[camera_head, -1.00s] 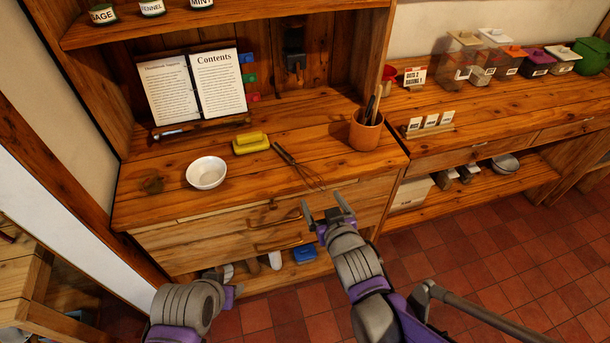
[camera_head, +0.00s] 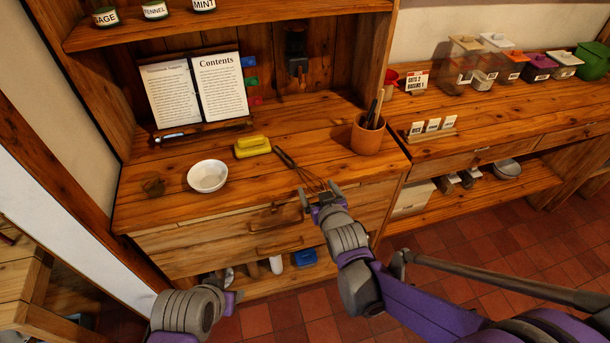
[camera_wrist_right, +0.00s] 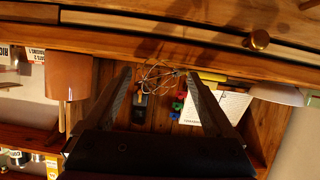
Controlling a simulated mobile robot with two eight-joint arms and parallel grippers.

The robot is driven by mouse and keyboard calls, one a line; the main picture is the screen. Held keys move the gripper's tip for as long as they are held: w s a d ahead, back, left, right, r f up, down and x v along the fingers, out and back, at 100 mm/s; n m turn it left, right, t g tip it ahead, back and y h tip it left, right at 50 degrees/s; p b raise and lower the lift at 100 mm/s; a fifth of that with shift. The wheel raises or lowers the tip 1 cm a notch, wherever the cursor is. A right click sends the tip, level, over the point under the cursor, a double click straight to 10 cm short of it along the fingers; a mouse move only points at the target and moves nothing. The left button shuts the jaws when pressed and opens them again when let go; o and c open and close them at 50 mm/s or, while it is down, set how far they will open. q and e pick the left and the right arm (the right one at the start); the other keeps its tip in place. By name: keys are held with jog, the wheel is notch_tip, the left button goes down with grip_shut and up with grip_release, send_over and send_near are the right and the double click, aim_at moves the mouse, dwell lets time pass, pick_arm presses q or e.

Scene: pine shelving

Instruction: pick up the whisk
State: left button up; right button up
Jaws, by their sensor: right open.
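The whisk (camera_head: 299,170) lies on the wooden counter, its dark handle pointing to the back left and its wire loops near the front edge. My right gripper (camera_head: 320,191) is open at the counter's front edge, close to the wire loops. In the right wrist view the wire loops (camera_wrist_right: 163,76) show between the two open fingers (camera_wrist_right: 160,82), apart from them as far as I can tell. My left arm shows at the bottom left of the head view; I cannot make out its jaws.
A white bowl (camera_head: 207,176) and a yellow block (camera_head: 252,146) stand left of the whisk. A wooden utensil pot (camera_head: 367,137) stands to its right. An open book (camera_head: 220,86) leans at the back. Drawers (camera_head: 220,236) with handles lie below the counter edge.

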jog(key=shift+c, duration=0.2)
grip_shut()
jog(key=shift+r, duration=0.1)
notch_tip(320, 180, up, 10)
jog(key=shift+f+p, duration=0.1)
jog(key=shift+p, duration=0.7)
